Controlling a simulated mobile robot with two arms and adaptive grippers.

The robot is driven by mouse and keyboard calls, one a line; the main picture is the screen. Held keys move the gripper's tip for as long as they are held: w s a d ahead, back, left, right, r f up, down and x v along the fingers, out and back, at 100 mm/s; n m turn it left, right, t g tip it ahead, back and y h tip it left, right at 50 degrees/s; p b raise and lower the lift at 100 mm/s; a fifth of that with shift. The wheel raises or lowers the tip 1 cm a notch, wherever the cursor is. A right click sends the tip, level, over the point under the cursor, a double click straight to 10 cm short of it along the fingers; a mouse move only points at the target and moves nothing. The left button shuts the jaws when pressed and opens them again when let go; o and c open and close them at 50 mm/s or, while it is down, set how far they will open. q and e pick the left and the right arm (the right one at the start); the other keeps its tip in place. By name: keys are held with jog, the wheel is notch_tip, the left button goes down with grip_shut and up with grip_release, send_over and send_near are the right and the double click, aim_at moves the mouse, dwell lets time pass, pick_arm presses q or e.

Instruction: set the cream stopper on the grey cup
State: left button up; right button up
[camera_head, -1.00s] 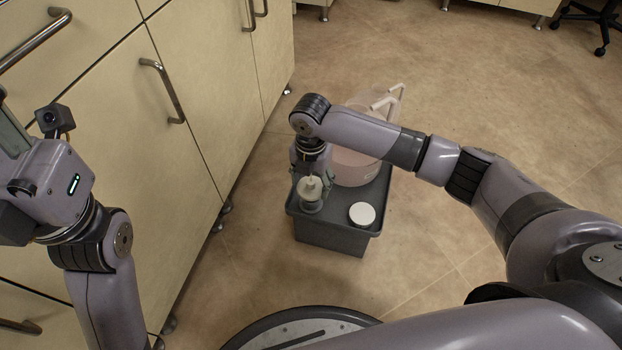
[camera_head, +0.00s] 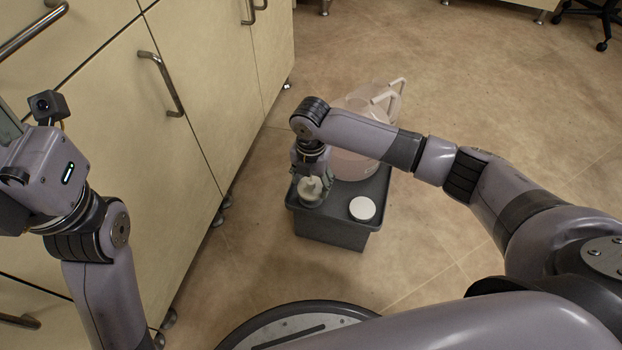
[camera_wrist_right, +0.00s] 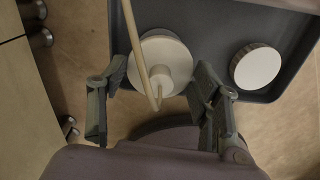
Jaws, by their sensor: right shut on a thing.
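The cream stopper (camera_head: 310,187) is a pale disc with a small knob. My right gripper (camera_head: 312,182) is shut on it from above, with a finger on either side. In the right wrist view the stopper (camera_wrist_right: 174,55) lies between the fingers (camera_wrist_right: 157,82). The grey cup (camera_head: 311,203) is directly under the stopper at the left of the dark grey bin. The stopper looks at or very near the cup's rim; the contact is hidden. My left gripper (camera_head: 14,208) is at the far left edge, its fingers not clearly visible.
The dark grey bin (camera_head: 330,236) stands on the floor. A white-topped round jar (camera_head: 362,208) is on it, right of the cup. Large pinkish translucent containers (camera_head: 352,165) are behind. Beige cabinets (camera_head: 190,110) rise at left; open floor (camera_head: 480,190) lies at right.

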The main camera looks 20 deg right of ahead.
jog(key=shift+f, duration=0.4)
jog(key=o, duration=1.2)
jog(key=shift+o, duration=0.2)
jog(key=shift+r, duration=0.1)
notch_tip(320, 180, up, 12)
